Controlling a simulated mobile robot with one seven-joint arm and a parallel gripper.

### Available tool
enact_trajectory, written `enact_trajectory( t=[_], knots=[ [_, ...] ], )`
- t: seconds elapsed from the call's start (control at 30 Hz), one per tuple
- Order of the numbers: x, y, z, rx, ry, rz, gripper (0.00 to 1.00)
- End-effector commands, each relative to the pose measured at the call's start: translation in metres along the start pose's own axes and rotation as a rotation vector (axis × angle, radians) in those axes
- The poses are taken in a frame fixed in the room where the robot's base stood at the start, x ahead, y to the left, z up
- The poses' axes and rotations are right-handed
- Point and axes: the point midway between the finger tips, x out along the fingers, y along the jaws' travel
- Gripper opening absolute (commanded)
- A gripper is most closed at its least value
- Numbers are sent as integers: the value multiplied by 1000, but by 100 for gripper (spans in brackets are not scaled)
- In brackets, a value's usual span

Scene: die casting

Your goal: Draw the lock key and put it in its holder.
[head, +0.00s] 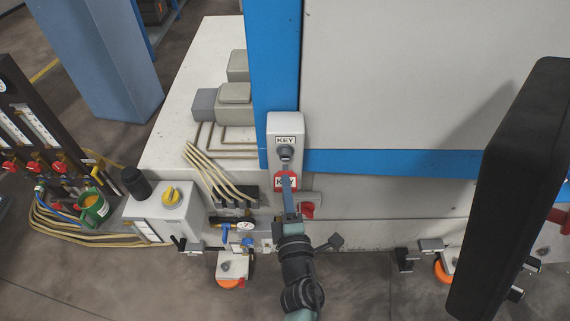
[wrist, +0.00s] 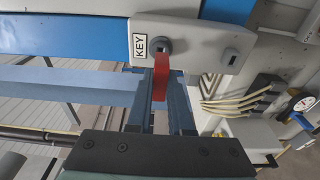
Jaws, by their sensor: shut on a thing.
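The lock key shows as a red tag with a white label (head: 280,175) in the head view and as a red strip (wrist: 160,78) in the wrist view. My gripper (head: 287,190) is shut on this red tag, with its blue fingers (wrist: 161,106) on either side. The tag's far end meets the dark round lock (head: 286,153) on the grey key box (head: 274,128), below its KEY label. I cannot tell how far the key's shaft sits in the lock. A small square peg (wrist: 231,56) on the same box shows in the wrist view, bare. It is hidden in the head view.
A blue post (head: 275,60) and blue rail stand beside the key box. A pressure gauge (head: 245,226) with valves and yellowish hoses lies to the lower left. A box with a yellow knob (head: 171,194) stands further left. A large black panel (head: 510,190) fills the right side.

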Motion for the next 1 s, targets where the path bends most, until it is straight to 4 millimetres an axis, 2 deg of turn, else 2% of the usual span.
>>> enact_trajectory(
  t=[0.17,0.4,0.5,1.0],
  knots=[
    [-11,0,-1,1,0,-2,0],
    [-54,0,-6,0,0,-3,0],
    [-50,-25,-6,0,0,1,0],
    [-49,-98,-6,-1,0,1,0]
  ],
)
